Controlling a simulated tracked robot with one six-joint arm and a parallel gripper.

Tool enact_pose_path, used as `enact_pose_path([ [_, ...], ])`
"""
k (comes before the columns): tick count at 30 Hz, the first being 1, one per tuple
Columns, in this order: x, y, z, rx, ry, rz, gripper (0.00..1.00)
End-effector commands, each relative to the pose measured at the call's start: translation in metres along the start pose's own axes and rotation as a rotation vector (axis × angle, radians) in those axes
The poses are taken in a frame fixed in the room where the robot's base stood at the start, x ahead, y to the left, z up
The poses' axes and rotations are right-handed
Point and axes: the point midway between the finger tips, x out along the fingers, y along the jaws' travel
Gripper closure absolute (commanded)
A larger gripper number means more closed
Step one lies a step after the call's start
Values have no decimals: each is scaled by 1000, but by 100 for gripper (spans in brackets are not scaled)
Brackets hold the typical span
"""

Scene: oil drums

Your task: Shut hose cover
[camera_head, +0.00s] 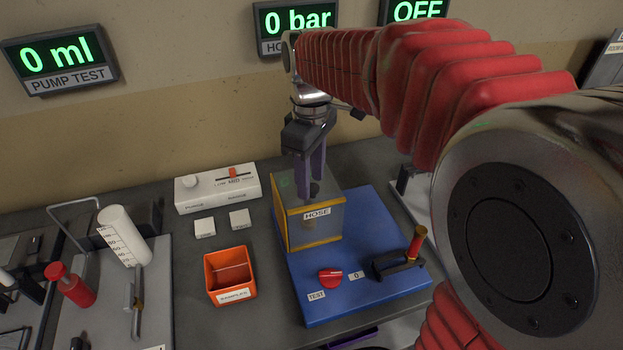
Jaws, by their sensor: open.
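The hose cover (325,225) is a see-through box with yellow edges and a HOSE label, standing on a blue base plate (350,298). Its front and side faces look closed; its top is partly hidden by my gripper. My gripper (311,192) points down over the top of the cover, its two purple fingers apart. A small dark knob shows between the fingertips. I cannot tell whether the fingers touch it. The inside of the box is dim and hard to make out.
A red TEST dial (330,278) and a red-handled lever (413,250) sit on the blue base. An orange samples bin (231,276) stands to the left, with a white control box (217,188) behind it. My arm hides the right side.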

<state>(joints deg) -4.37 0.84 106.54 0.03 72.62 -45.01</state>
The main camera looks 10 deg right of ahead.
Motion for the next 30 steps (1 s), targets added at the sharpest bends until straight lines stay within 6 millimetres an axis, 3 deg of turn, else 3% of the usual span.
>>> enact_pose_path([
  [21, -114, 1, -1, 1, 2, 1, 60],
  [30, -127, 0, 0, 1, 0, -1, 60],
])
